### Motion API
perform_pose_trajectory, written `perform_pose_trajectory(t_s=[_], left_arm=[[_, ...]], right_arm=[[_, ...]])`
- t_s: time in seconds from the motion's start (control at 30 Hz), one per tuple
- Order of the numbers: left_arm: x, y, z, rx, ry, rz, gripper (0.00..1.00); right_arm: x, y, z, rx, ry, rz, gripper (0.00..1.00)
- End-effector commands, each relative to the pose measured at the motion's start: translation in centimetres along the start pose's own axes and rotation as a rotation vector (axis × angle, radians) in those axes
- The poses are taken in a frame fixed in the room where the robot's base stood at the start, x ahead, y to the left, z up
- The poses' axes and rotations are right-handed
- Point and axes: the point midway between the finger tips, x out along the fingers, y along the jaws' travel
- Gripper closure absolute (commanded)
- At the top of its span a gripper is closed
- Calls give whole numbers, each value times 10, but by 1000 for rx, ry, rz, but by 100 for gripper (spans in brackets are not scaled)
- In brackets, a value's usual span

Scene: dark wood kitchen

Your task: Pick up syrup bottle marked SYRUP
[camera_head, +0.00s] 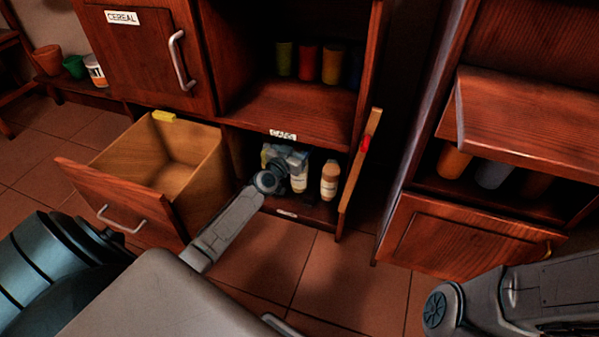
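Two bottles stand in the low open compartment under the CANS label. One is a pale bottle (299,179) with a light label, and the other is a brown-orange bottle (330,181) with a white label just to its right. I cannot read the writing on either label. My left gripper (287,162) reaches into the compartment, at the upper left of the pale bottle and partly over it. Its fingers are hard to make out, so I cannot tell whether it is open or touches the bottle. My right arm is at the lower right; its gripper is out of view.
An open door (359,172) with a red mark stands right of the compartment. A pulled-out, empty drawer (125,196) is at its left. Cans (308,63) stand on the shelf above. Another cabinet (463,236) is at the right. Tiled floor (345,285) lies in front.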

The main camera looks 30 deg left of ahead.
Motion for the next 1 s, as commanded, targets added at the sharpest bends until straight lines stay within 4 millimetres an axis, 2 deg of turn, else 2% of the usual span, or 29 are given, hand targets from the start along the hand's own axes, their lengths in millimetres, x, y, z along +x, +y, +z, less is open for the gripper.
perform_pose_trajectory(t_s=[0.2, 0.5, 1.0], left_arm=[[1, 0, 0, 0, 0, 0, 44], [0, 0, 0, 0, 0, 0, 100], [1, 0, -7, 0, 2, 0, 100]], right_arm=[[0, 0, 0, 0, -1, 0, 64], [0, 0, 0, 0, -2, 0, 64], [5, -2, 3, 0, 3, 0, 64]])
